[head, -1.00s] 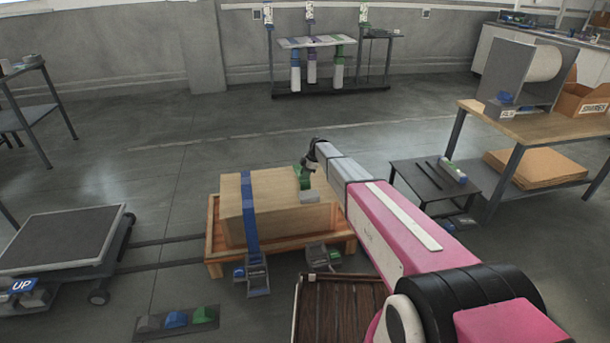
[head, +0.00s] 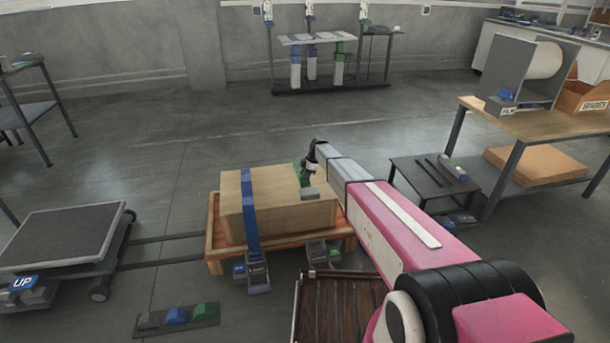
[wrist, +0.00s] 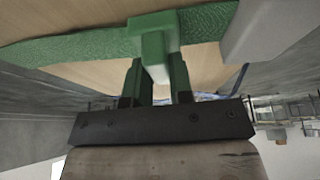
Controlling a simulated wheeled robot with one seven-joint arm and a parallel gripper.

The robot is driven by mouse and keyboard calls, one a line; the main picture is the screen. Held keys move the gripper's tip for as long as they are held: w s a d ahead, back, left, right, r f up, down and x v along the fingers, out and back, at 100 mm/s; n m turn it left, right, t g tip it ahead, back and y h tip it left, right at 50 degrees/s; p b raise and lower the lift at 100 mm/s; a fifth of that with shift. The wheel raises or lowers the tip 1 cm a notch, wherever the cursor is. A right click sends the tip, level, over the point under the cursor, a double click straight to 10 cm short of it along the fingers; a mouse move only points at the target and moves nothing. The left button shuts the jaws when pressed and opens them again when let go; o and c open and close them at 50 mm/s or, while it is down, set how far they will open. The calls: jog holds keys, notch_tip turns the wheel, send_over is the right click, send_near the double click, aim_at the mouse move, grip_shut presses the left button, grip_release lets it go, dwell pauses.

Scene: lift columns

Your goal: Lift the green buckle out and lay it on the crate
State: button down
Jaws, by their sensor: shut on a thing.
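The green buckle (wrist: 152,38) is a small block with a green strap (wrist: 75,45) running from it, over the top of a pale wooden crate (wrist: 205,60). My gripper (wrist: 157,84) is shut on the buckle, its two fingers on either side of it. In the head view, my gripper (head: 308,163) is at the right end of the crate's top (head: 278,215), with a bit of green (head: 304,178) below it. I cannot tell whether the buckle is clear of the crate top. My arm hides part of the crate's right side.
A blue strap (head: 250,205) crosses the crate, ending at a ratchet (head: 257,272). The crate rests on an orange wooden pallet (head: 212,240). A low black table (head: 420,180) stands right; open floor lies behind.

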jog(key=shift+f, duration=0.1)
jog(key=c, duration=0.9)
grip_release()
jog(key=v, duration=1)
jog(key=shift+w+d+r, duration=0.1)
jog(key=shift+d+r, duration=0.1)
jog(key=shift+r, duration=0.15)
jog(key=s+d+r+m+h, duration=0.1)
jog(key=s+d+m, duration=0.6)
jog(key=s, duration=0.8)
jog(key=s+d+r+m+h, duration=0.1)
jog(key=s+d+r+m, duration=0.2)
jog(key=s+d+m, duration=0.4)
jog(key=s+d+r+m+t+h, duration=0.1)
jog(key=s+d+m, duration=0.6)
jog(key=s, duration=1.6)
jog(key=shift+s+d+r+h, duration=0.4)
jog(key=shift+d+r+h, duration=0.2)
jog(key=shift+d+r, duration=0.05)
